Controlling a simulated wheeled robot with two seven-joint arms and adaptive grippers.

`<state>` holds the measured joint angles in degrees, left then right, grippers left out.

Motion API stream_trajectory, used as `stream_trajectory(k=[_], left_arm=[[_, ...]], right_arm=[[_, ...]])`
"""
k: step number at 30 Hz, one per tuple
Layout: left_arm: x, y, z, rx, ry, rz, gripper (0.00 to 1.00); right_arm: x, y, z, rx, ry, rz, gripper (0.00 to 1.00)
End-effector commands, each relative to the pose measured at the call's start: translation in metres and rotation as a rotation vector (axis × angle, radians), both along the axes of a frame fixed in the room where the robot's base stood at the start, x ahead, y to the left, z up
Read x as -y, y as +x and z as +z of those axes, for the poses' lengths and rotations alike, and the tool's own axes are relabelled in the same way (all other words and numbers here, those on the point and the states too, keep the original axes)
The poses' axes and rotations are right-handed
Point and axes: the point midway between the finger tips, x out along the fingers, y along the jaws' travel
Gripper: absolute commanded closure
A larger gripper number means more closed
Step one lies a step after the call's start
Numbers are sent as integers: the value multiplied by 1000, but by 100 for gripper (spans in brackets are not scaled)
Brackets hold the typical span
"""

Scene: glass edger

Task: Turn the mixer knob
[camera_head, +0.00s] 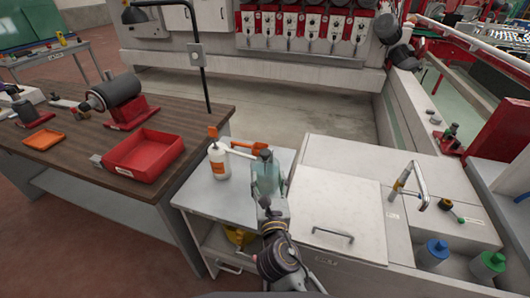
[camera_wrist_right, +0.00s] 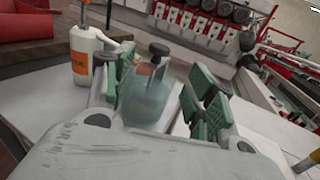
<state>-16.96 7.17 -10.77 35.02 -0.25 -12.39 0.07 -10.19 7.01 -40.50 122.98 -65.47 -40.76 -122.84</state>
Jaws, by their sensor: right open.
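My right gripper (camera_head: 270,192) is open at a pale, see-through jar (camera_head: 265,174) with a dark knob-like top (camera_head: 265,154), on the grey side table. In the right wrist view the jar (camera_wrist_right: 148,102) shows between the green-padded fingers, and its dark top (camera_wrist_right: 158,50) rises above them. I cannot tell whether the fingers touch it. A bent metal tap (camera_head: 415,180) stands on the white counter at the right, with a small yellow and black round part (camera_head: 446,204) beside it. Which part is the mixer knob is not clear. My left gripper is out of view.
A white bottle with an orange label (camera_head: 218,162) stands close left of the jar. An orange item (camera_head: 250,147) lies behind. A red tray (camera_head: 144,156) is on the wooden bench. Blue-capped (camera_head: 432,253) and green-capped (camera_head: 488,264) containers stand front right. The white lid (camera_head: 335,205) is clear.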

Motion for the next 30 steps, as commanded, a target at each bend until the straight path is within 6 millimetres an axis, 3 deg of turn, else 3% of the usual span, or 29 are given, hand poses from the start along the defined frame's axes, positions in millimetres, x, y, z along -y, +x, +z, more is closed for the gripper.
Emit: stream_trajectory(k=[8,16,30], left_arm=[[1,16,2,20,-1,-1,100],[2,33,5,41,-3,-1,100],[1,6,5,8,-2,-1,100]], right_arm=[[-1,13,1,1,1,-2,44],[-3,40,1,1,2,-1,44],[-7,92,1,1,2,-2,44]])
